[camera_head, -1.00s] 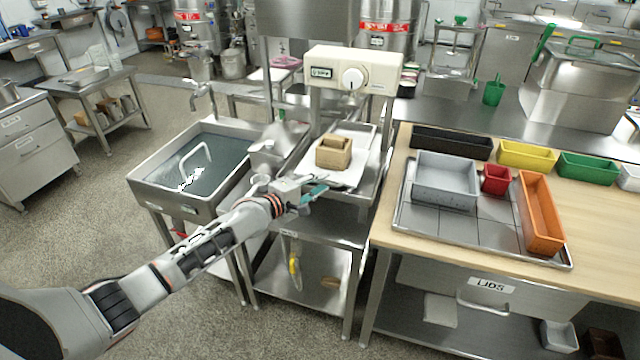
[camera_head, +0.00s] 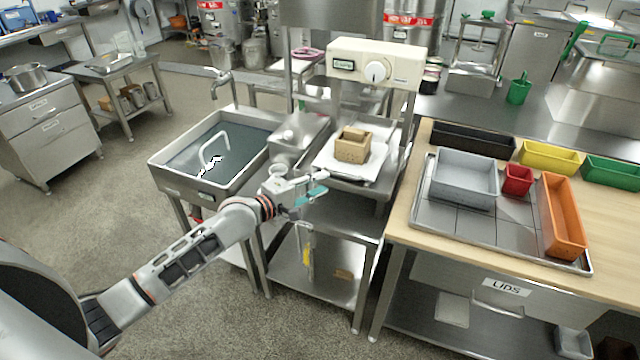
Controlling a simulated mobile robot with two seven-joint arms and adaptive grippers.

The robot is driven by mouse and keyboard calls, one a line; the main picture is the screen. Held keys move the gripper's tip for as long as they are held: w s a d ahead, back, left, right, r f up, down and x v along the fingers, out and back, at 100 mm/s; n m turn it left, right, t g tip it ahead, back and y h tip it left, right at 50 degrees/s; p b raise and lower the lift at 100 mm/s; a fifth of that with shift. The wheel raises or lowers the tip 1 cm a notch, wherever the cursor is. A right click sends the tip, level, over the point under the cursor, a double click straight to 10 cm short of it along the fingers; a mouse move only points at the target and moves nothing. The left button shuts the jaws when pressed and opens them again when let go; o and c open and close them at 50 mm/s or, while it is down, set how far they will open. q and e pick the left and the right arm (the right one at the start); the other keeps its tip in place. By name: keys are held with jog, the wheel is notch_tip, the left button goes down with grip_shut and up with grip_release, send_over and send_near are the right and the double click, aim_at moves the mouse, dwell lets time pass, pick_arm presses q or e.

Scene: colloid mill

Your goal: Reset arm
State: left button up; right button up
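My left arm comes in from the lower left. Its gripper (camera_head: 318,184) is over the front of the steel stand, just in front of the white tray (camera_head: 330,166). Its fingers, with teal on the lower one, stand apart with nothing seen between them. A tan box-shaped block (camera_head: 353,151) with a smaller piece on top sits on the white tray, beyond the gripper and apart from it. My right gripper is not in view.
A sink (camera_head: 170,172) of water stands left of the stand. The cream machine head (camera_head: 400,66) is above the tray. On the right, a wooden table (camera_head: 408,215) bears a metal tray (camera_head: 455,236) with a grey bin (camera_head: 464,184), a red bin (camera_head: 517,180) and an orange bin (camera_head: 563,222).

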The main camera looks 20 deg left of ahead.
pick_arm(q)
jog(key=s+d+f+m+g+y, duration=0.1)
jog(key=s+f+m, duration=0.5)
jog(key=s, duration=0.5)
jog(key=s+d+f+m+g+y, duration=0.1)
jog(key=s+d+f+m, duration=0.1)
jog(key=s+f+m, duration=0.4)
jog(key=s+d+f+m+g+y, duration=0.1)
jog(key=s+f+m, duration=0.5)
jog(key=s, duration=1)
notch_tip(320, 180, down, 3)
jog(key=shift+d+r+g+y, duration=0.2)
jog(key=shift+d+g+y, duration=0.15)
jog(key=shift+d, duration=0.4)
